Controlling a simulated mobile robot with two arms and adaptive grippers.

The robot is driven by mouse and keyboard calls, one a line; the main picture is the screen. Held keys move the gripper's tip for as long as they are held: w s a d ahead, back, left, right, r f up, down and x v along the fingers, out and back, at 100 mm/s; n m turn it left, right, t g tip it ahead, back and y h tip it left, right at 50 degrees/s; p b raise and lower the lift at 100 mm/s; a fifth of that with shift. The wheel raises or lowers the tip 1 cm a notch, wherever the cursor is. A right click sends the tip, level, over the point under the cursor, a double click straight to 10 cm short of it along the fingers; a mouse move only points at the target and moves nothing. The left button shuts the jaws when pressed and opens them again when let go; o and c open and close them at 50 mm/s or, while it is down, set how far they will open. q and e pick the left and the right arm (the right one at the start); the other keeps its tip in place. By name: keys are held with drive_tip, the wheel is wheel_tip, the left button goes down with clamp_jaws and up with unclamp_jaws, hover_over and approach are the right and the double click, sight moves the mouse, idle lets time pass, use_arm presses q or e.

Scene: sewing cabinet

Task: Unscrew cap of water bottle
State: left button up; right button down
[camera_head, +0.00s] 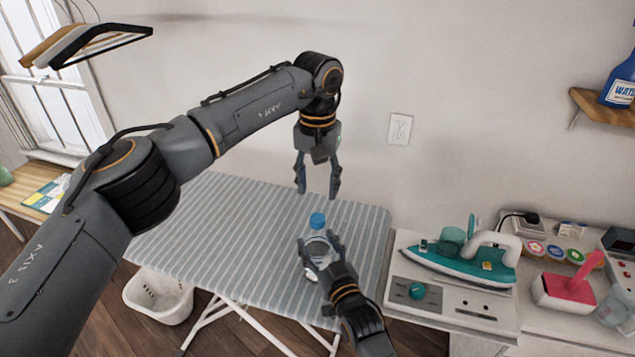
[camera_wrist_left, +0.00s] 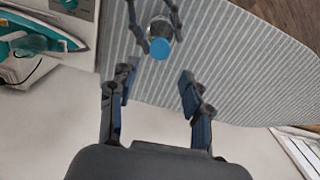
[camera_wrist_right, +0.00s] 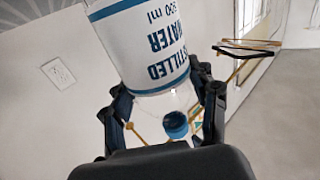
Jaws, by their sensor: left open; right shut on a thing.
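The water bottle (camera_head: 316,248) is clear with a white label and a blue cap (camera_head: 317,220), and stands upright over the striped ironing board. My right gripper (camera_head: 319,252) is shut on the bottle's body. In the right wrist view the label (camera_wrist_right: 150,45) reads "distilled water", and the bottle sits between the fingers (camera_wrist_right: 163,100). My left gripper (camera_head: 317,190) is open and empty, pointing down above and behind the cap. In the left wrist view the blue cap (camera_wrist_left: 159,49) shows beyond the open fingertips (camera_wrist_left: 158,88), apart from them.
The striped ironing board (camera_head: 210,225) fills the middle. A teal iron (camera_head: 460,262) stands on a white cabinet at right, near a pink-handled item (camera_head: 567,290). A white basket (camera_head: 158,297) is on the floor.

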sight(318, 218)
use_arm(q)
drive_tip(key=shift+f, duration=4)
